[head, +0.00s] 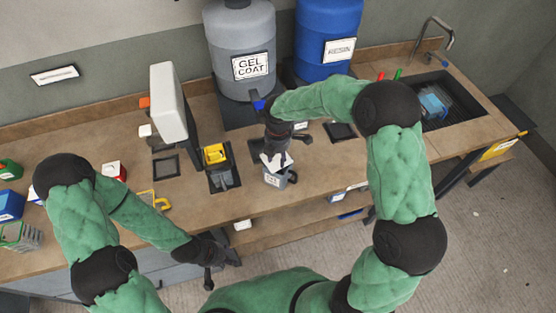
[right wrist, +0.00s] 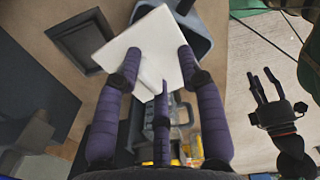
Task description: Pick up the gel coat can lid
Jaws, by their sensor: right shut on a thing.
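The gel coat can lid (head: 284,161) is a flat white square. My right gripper (head: 275,152) is shut on it, with its purple fingers at the lid's edges in the right wrist view (right wrist: 150,55). The grey gel coat can (head: 271,180), with a white label, stands just below on the bench, and its rim (right wrist: 203,48) shows past the lid. The lid sits turned relative to the can; how far apart they are is hard to tell. My left gripper (head: 219,268) is empty near the bench's front edge, its fingers spread in the right wrist view (right wrist: 268,88).
A grey gel coat drum (head: 240,30) and a blue resin drum (head: 327,25) stand behind. A sink (head: 450,100) is at right. Bare bench (head: 325,175) lies right of the can.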

